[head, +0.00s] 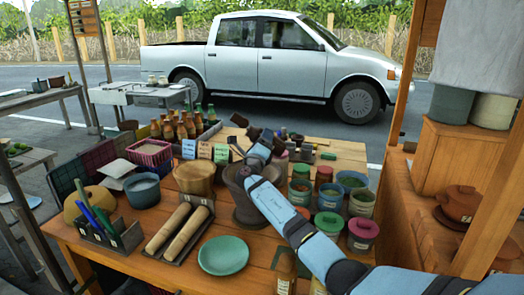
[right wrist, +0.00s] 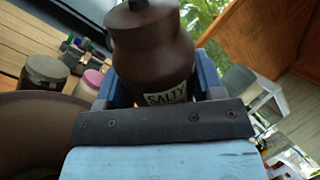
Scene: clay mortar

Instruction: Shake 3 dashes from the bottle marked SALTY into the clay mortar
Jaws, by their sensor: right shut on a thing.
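The clay mortar (head: 243,213) is a dark grey-brown bowl in the middle of the table, partly covered by my right arm. A brown curved surface, likely its rim, fills the lower left of the right wrist view (right wrist: 35,135). My right gripper (head: 258,146) is above and behind the mortar in the head view. It is shut on the dark brown bottle, whose label reads SALTY in the right wrist view (right wrist: 152,55). The blue fingers stand on both sides of the bottle. In the head view the bottle is small and partly hidden, so its tilt is unclear. My left gripper is not in view.
A wooden bowl (head: 196,178) stands left of the mortar, with colored label cards (head: 205,151) and sauce bottles (head: 180,128) behind. Lidded jars (head: 329,223) crowd the right. A green plate (head: 223,255) and a tray of rolling pins (head: 180,230) lie in front.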

